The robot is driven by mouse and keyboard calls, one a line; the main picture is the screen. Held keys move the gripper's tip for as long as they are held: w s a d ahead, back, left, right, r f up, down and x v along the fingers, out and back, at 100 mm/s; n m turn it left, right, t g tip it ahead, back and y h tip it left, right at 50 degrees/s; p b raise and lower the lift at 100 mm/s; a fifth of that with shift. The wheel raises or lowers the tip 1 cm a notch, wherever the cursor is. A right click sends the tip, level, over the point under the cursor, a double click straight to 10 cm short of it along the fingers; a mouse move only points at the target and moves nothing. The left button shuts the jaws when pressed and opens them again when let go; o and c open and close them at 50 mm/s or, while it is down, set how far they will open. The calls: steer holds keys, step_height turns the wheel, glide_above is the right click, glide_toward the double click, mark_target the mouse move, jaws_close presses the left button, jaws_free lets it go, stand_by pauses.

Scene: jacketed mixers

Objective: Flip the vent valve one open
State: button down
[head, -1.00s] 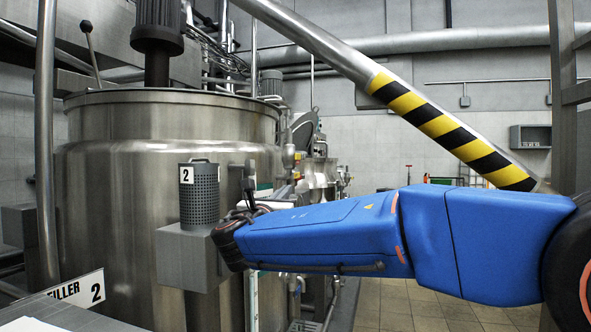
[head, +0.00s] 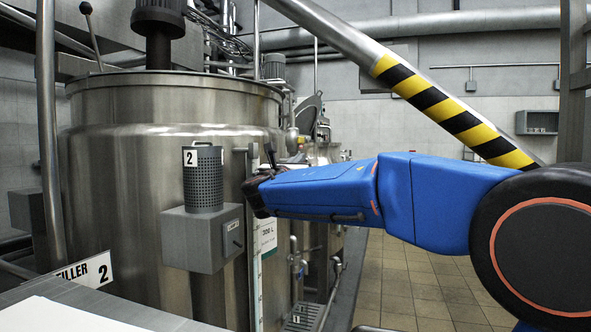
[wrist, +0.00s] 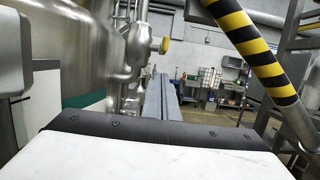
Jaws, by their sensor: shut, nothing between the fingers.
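No valve marked one can be made out in either view. In the head view a steel tank (head: 120,200) fills the left. A grey box (head: 190,240) with a small label and a dark switch stands before it, under a perforated cylinder (head: 203,185) marked 2. My gripper (head: 256,190) is the dark end of my blue arm, to the right of that cylinder and in front of the tank's right side. Its fingers are small and partly hidden there; it is shut and empty. In the wrist view a yellow-capped fitting (wrist: 164,45) sits on steel piping; what it is I cannot tell.
A yellow-and-black striped pipe (head: 450,120) slants down above my arm and also shows in the wrist view (wrist: 255,50). A FILLER 2 sign (head: 88,270) stands at lower left. The tiled floor (head: 415,285) at right is open. Shelving (wrist: 215,85) stands far back.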

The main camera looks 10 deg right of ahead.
mark_target(303, 140)
steer(key=shift+r, duration=1.3)
steer(key=shift+s+r, duration=0.1)
steer(key=shift+r, duration=0.1)
